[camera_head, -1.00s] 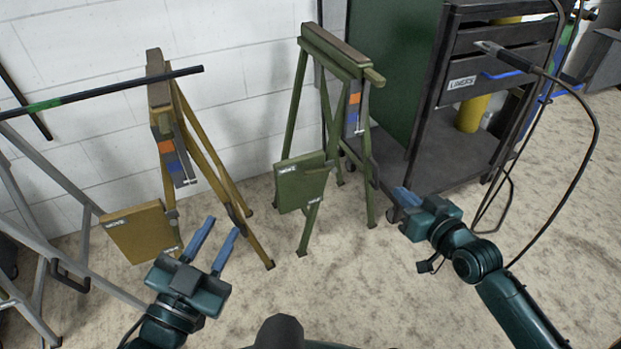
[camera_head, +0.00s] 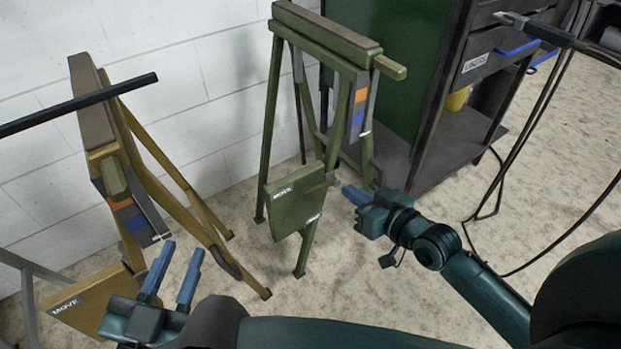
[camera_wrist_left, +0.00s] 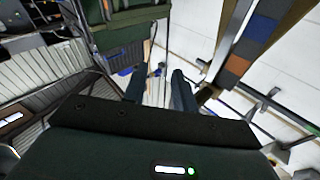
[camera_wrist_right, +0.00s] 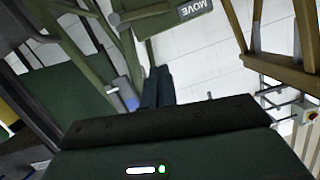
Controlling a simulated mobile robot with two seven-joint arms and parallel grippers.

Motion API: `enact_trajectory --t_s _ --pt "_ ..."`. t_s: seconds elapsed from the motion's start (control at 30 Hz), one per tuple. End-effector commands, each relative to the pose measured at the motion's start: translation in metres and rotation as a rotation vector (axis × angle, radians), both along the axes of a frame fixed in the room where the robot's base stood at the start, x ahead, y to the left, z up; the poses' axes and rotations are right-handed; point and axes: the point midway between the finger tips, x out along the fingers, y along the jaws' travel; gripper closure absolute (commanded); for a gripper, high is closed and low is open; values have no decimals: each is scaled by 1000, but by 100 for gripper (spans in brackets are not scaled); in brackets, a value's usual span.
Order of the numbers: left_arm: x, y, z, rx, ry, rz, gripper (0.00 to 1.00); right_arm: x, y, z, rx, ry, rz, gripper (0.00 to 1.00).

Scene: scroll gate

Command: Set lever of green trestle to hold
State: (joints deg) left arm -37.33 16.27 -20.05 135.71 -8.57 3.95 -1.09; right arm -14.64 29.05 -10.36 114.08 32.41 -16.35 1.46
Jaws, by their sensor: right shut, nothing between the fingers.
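The green trestle (camera_head: 268,150) stands near the wall in the middle of the head view. Low on it is a green plate (camera_head: 290,205) with a label reading MOVE and a second label too small to read. A short olive bar (camera_head: 318,187), perhaps the lever, sticks out to the right from the plate. My right gripper (camera_head: 350,194) is shut and empty, just right of this bar; contact is unclear. The right wrist view shows the MOVE plate (camera_wrist_right: 178,14) above the closed fingers (camera_wrist_right: 158,84). My left gripper (camera_head: 172,272) is open and empty, near the yellow trestle (camera_head: 160,150).
The yellow trestle's own MOVE plate (camera_head: 85,305) is beside my left gripper. A dark bar (camera_head: 80,103) crosses at upper left. A dark drawer cart (camera_head: 455,150) stands behind at right, with hanging cables (camera_head: 535,110). Bare floor (camera_head: 400,285) lies in front of the green trestle.

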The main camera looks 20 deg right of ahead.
Motion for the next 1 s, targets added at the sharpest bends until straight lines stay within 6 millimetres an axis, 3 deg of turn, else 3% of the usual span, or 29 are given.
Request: enact_trajectory --t_s 0.47,0.67,1.0 --pt "0 0 -1 -4 0 -1 72 4 2 -2 0 -1 0 100" --pt "0 -2 -5 -32 -2 -11 72 31 13 -10 4 -5 -1 100" --pt "1 -6 -12 -112 4 -39 72 94 39 -30 2 -2 0 100"
